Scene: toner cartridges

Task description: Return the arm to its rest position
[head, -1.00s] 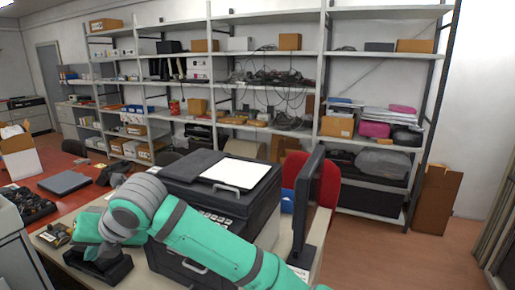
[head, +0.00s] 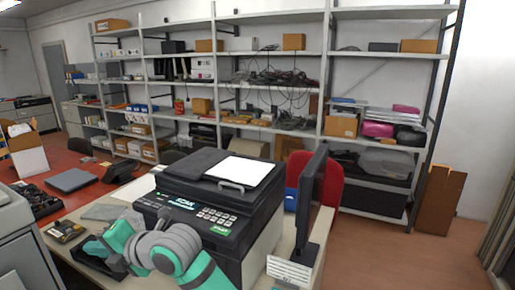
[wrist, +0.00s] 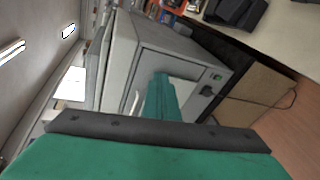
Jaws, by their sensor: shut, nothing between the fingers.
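My teal and grey arm (head: 165,248) shows at the bottom of the head view, folded low in front of the black printer (head: 215,205). My gripper's fingers are not clearly visible in the head view. In the wrist view my gripper (wrist: 160,82) shows as a narrow teal shape beyond a dark bar, shut and with nothing in it. It points toward a grey cabinet-like machine (wrist: 180,55), and I cannot tell the distance.
A monitor (head: 312,190) stands right of the printer on the desk. A black tray (head: 88,262) lies partly behind my arm. A small dark and yellow item (head: 65,231) is at left. Shelves line the back wall. The floor at right (head: 400,260) is clear.

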